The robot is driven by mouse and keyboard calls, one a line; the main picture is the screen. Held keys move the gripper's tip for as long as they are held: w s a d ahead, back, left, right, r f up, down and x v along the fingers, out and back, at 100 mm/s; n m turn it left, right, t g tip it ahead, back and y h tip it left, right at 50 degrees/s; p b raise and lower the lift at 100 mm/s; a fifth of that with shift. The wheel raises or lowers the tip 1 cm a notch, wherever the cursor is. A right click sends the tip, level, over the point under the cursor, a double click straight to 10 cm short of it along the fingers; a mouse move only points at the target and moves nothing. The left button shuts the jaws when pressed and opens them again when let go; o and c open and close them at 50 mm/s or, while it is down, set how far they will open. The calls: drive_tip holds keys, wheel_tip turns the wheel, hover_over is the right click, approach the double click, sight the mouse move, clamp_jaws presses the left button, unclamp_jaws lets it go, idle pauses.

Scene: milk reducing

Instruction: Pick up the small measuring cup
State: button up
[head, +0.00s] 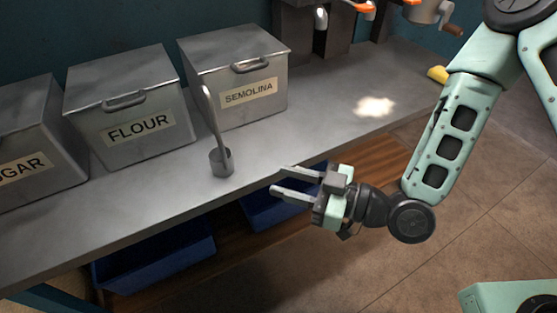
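The small measuring cup (221,161) is a grey metal cup with a long handle that rises up and to the left. It stands upright on the metal counter, in front of the semolina and flour bins. My gripper (279,180) is to the right of the cup, near the counter's front edge. Its two fingers are apart, point left toward the cup, and hold nothing. There is a gap between the fingertips and the cup.
Metal bins labelled SEMOLINA (252,108), FLOUR (150,145) and SUGAR (30,150) line the back of the metal counter (140,205). Blue crates (150,265) sit below it. A metal machine (310,35) stands at the back right.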

drive_tip(key=b, duration=1)
approach(226, 157)
drive_tip(key=shift+t, duration=0.3)
drive_tip(key=x, duration=0.5)
drive_tip(key=shift+s+a+f, duration=0.15)
drive_tip(key=shift+a+f, duration=0.05)
drive_tip(key=shift+a, duration=0.3)
drive_tip(key=shift+w+b+x, duration=0.2)
drive_tip(key=shift+b+x, duration=0.6)
drive_tip(key=shift+x, duration=2.5)
drive_tip(key=shift+d+r, duration=0.1)
drive_tip(key=shift+d, duration=0.05)
clamp_jaws()
